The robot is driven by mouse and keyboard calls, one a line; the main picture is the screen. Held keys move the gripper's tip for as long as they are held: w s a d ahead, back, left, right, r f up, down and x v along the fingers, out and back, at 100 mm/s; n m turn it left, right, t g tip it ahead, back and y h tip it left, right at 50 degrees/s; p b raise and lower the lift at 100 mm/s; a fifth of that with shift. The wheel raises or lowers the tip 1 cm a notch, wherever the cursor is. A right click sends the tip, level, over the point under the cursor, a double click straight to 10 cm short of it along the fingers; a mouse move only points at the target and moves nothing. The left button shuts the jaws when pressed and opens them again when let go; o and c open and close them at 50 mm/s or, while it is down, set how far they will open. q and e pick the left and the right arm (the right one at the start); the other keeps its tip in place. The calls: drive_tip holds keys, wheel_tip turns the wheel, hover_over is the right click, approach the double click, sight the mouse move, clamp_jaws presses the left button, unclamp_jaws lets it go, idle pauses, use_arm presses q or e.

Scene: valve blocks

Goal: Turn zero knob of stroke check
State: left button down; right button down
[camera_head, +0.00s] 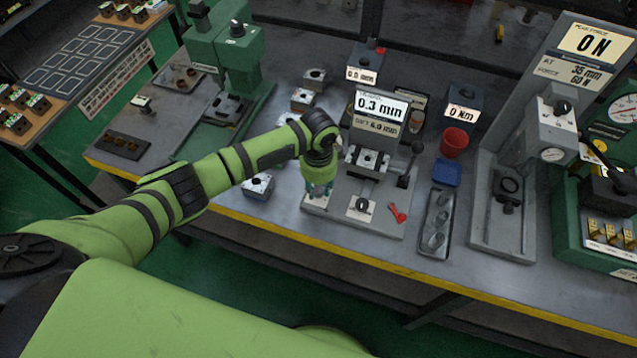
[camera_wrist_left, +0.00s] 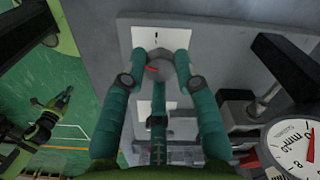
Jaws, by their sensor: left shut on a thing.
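The stroke check is a grey bench fixture (camera_head: 385,222) with a display (camera_head: 381,107) reading 0.3 mm and a second line that looks like 6.0 mm. My left gripper (camera_head: 319,191) points down at the front left corner of its base. In the left wrist view the two teal fingers (camera_wrist_left: 165,63) close around a small grey knob (camera_wrist_left: 158,72) with a red mark, on a white plate (camera_wrist_left: 143,40) with a short black line. The fingers cover much of the knob. In the head view the gripper hides this knob. My right gripper is not in view.
A second white plate with a dark knob (camera_head: 361,206) and a red part (camera_head: 397,212) lie to the right on the base. A black lever (camera_head: 411,162) rises beside the clamp. A dial gauge (camera_wrist_left: 294,146) shows at the wrist view's right. A metal block (camera_head: 258,186) stands left.

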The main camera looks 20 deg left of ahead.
sight(318, 190)
use_arm(q)
drive_tip(key=m, duration=0.2)
drive_tip(key=shift+m, duration=0.3)
drive_tip(key=shift+m+p, duration=0.4)
drive_tip(key=shift+m, duration=1.1)
drive_tip(key=c, duration=0.9)
unclamp_jaws()
drive_tip(key=shift+c, duration=0.2)
drive_tip(key=shift+r, duration=0.1)
wheel_tip(318, 190, up, 12)
